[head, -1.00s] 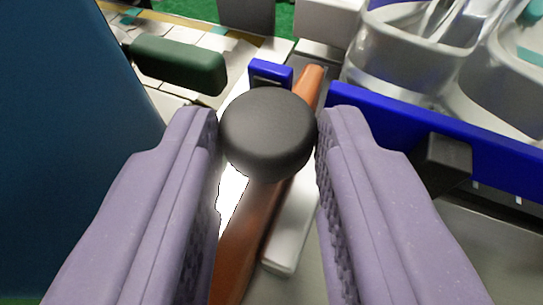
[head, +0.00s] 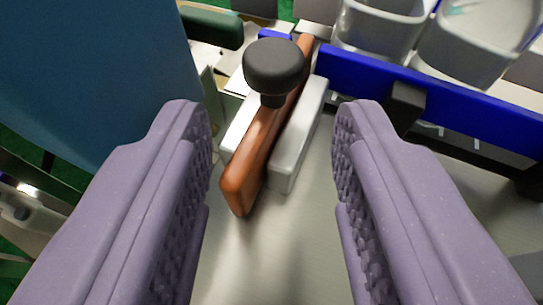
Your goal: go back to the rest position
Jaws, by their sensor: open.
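My gripper (head: 270,150) is open and empty, its two purple ridged fingers spread wide in the head view. Beyond the fingertips, between them in the picture, a round black knob (head: 273,66) stands on a short stem on a brown bar (head: 248,165). The fingers are apart from the knob. The brown bar lies between light metal blocks (head: 297,140).
A blue rail (head: 430,92) with a black clamp (head: 406,104) runs along the right. Grey bins (head: 380,28) stand behind it. A large dark blue panel (head: 90,80) fills the upper left. A bare metal surface (head: 265,250) lies between the fingers.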

